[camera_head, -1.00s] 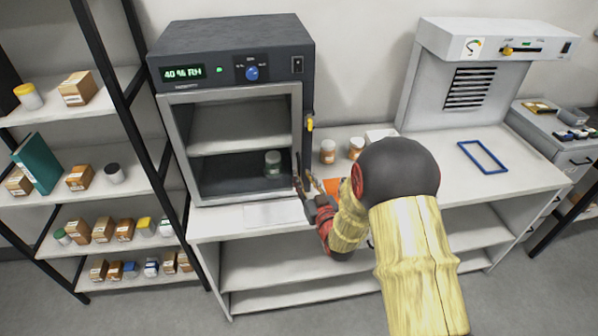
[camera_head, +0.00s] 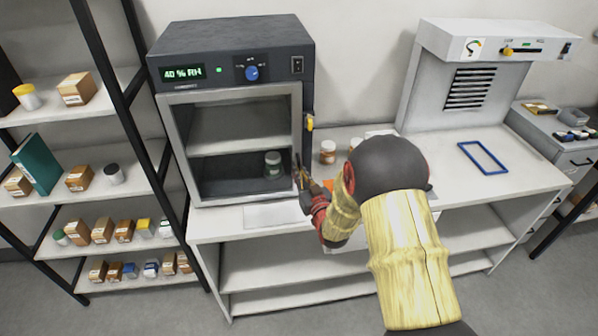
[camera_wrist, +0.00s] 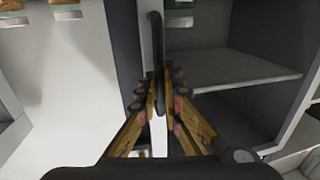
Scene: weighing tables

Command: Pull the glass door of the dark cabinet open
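The dark cabinet (camera_head: 228,41) stands on the left of the white bench, with a display reading 40 % RH. Its glass door (camera_head: 240,202) has a pale frame and looks closed; a shelf and a jar (camera_head: 273,164) show through the glass. The black door handle (camera_wrist: 155,40) runs upright along the door's edge. My gripper (camera_head: 302,178) is at the door's lower right side. In the wrist view my gripper (camera_wrist: 162,92) has its fingers close together on both sides of the handle's end, and appears shut on it. The fingertips partly hide the handle.
A yellow latch-like part (camera_head: 310,122) sits on the cabinet's right side. Jars (camera_head: 328,152) stand on the bench right of the cabinet, partly behind my arm. A shelf rack (camera_head: 112,90) with boxes stands close on the left. A blue frame (camera_head: 482,157) lies on the right bench.

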